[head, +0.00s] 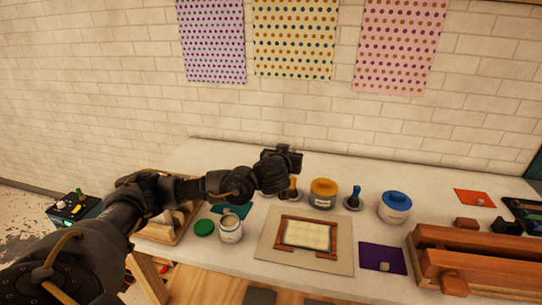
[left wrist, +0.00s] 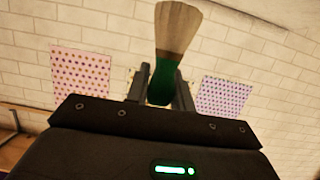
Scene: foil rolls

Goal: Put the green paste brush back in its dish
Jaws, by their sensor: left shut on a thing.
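My left gripper (head: 289,157) is raised above the back of the table and shut. In the left wrist view the green paste brush (left wrist: 163,80) is held by its green handle between the fingers (left wrist: 157,92), its tan bristles pointing to the top of the picture. I cannot make out the brush in the head view. An orange-handled brush (head: 293,187) and a blue-handled brush (head: 354,196) stand upright in small dishes on the table. My right gripper is out of view.
A wooden frame (head: 283,232) lies in front. The back strip of table is mostly clear.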

